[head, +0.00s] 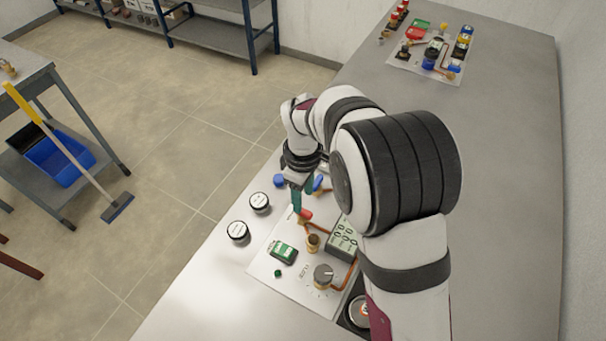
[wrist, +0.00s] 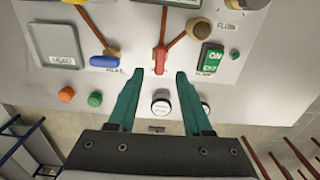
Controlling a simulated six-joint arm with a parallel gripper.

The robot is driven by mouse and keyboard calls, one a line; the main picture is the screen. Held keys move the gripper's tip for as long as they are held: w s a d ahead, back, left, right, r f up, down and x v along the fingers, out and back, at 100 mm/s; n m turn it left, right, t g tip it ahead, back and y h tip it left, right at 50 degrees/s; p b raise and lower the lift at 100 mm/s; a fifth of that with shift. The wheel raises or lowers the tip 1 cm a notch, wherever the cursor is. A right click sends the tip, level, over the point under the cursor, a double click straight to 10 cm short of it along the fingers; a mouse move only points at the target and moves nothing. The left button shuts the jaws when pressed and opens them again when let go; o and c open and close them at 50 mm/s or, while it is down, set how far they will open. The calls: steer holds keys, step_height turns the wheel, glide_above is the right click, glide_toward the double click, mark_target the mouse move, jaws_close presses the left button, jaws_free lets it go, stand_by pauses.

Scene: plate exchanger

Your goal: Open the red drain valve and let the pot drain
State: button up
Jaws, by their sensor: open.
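The red drain valve handle (wrist: 160,58) sits on a copper pipe on the panel, pointing along the pipe in the wrist view. It also shows in the head view (head: 305,214), just beside a fingertip. My gripper (wrist: 160,76) is open and empty, its two teal fingers spread to either side of the red handle's near end. In the head view my gripper (head: 298,204) points down at the panel. Whether the fingers touch the handle or hover above it I cannot tell. I cannot tell which vessel is the pot.
A blue valve handle (wrist: 105,62) lies left of the red one. A green switch (wrist: 212,57) and a brass fitting (wrist: 199,28) lie right. A white-topped round piece (wrist: 161,103) stands between the fingers. The table (head: 205,285) is clear at front left. My arm hides some of the panel.

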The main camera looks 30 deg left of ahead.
mark_target(304, 210)
step_height(304, 210, up, 11)
steer(key=shift+d+f, duration=0.1)
stand_by(0.3)
steer(key=s+d+r+m, duration=0.2)
steer(key=s+d+m, duration=0.1)
steer(key=d+m, duration=0.3)
steer(key=s+d+r+m+y, duration=0.1)
steer(key=s+d+m, duration=0.3)
steer(key=d, duration=0.5)
steer(key=s+d+r+m, duration=0.2)
steer(key=s+d+m, duration=0.1)
steer(key=d+m, duration=0.35)
steer(key=s+d+f+m, duration=0.3)
steer(key=s+d+m, duration=0.1)
steer(key=s+m, duration=0.3)
steer(key=shift+s+d+f+y, duration=0.2)
steer(key=shift+s+d+y, duration=0.2)
steer(key=shift+s, duration=0.7)
stand_by(2.7)
